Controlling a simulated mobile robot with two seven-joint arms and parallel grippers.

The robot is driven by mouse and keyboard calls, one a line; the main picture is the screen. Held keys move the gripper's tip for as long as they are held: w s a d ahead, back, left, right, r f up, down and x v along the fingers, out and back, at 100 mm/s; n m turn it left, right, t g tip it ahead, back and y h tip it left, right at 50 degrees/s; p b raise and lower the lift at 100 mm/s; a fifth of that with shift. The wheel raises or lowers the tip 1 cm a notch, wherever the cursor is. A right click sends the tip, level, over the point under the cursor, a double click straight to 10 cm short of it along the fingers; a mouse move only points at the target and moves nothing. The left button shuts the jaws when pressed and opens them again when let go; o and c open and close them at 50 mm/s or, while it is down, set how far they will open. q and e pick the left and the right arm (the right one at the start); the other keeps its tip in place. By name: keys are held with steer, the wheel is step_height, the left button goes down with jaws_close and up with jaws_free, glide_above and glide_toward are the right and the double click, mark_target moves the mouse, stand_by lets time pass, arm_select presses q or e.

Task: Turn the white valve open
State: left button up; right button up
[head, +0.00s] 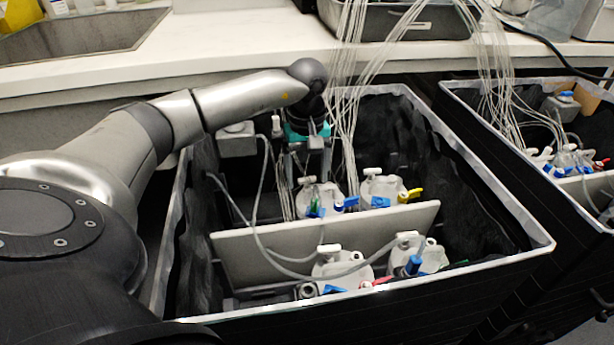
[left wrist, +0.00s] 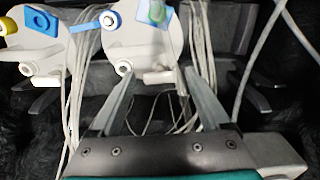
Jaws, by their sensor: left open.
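The left back bottle top (head: 324,200) carries a white valve (head: 325,180), with green and blue valves beside it. In the left wrist view this white valve (left wrist: 157,77) lies between the fingertips, slightly beyond them; I cannot tell whether they touch it. My left gripper (head: 305,172) points down into the box just behind and left of that bottle, open and empty. In the left wrist view its two fingers (left wrist: 160,86) stand apart. A neighbouring bottle top (head: 383,188) has another white valve (head: 372,171) and a yellow one. My right gripper is not in view.
The black-lined box (head: 490,210) surrounds the bottles. A white divider (head: 290,240) separates the back pair from two front bottles with white valves (head: 408,237). Thin tubes (head: 345,120) hang close beside my gripper. A second box (head: 540,170) stands at right.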

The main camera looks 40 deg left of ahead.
arm_select(q)
steer(key=shift+f, duration=0.1)
jaws_close()
stand_by(0.8)
